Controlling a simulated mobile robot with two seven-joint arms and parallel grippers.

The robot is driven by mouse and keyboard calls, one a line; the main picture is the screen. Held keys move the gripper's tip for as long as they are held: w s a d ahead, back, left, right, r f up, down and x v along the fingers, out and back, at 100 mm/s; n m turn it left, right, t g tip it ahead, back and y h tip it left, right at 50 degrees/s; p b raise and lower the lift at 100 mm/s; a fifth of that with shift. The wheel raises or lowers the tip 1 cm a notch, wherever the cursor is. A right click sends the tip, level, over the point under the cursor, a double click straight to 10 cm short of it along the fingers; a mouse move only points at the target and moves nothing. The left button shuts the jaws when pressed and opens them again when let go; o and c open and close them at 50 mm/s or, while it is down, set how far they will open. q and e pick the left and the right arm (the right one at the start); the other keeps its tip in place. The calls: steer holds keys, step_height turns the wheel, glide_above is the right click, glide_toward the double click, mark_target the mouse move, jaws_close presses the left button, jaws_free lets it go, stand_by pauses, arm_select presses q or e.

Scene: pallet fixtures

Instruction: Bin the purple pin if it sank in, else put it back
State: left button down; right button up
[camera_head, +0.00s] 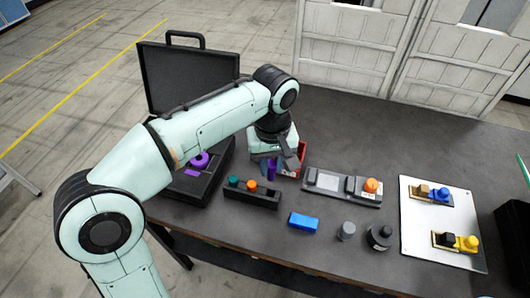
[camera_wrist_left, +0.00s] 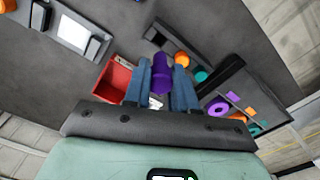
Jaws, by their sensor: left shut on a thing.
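The purple pin (camera_wrist_left: 161,80) is between the two blue fingers of my left gripper (camera_wrist_left: 163,66) in the left wrist view, and the fingers are shut on it. In the head view the purple pin (camera_head: 271,172) hangs upright below my left gripper (camera_head: 270,163), behind the dark pin rack (camera_head: 262,200). The rack holds a teal pin (camera_head: 233,182) and an orange pin (camera_head: 252,185). A red bin (camera_head: 302,150) stands just right of the gripper, partly hidden by my wrist; it also shows beside the fingers in the left wrist view (camera_wrist_left: 115,76). My right gripper is not in view.
An open black case (camera_head: 188,78) with purple pieces stands at the left. A grey fixture (camera_head: 322,182) with an orange knob is right of the rack.

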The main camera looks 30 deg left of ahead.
mark_target(271, 178)
arm_select(q)
steer(key=shift+w+f+b, duration=0.15)
steer(key=shift+f+b, duration=0.55)
steer(key=shift+f, duration=0.15)
step_height(271, 178, down, 2)
steer(key=shift+f+b, duration=0.15)
steer(key=shift+b, duration=0.9)
steer(key=shift+f+b, duration=0.55)
steer(key=shift+f, duration=0.35)
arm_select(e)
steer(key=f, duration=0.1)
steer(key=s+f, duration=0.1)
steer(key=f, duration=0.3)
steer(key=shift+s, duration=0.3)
arm_select(q)
steer(key=shift+p, duration=0.45)
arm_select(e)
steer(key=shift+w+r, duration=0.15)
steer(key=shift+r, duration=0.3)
arm_select(q)
steer(key=shift+f+b, duration=0.85)
steer(key=shift+f, duration=0.35)
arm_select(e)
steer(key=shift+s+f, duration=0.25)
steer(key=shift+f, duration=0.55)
arm_select(q)
steer(key=shift+c, duration=2.2)
jaws_free()
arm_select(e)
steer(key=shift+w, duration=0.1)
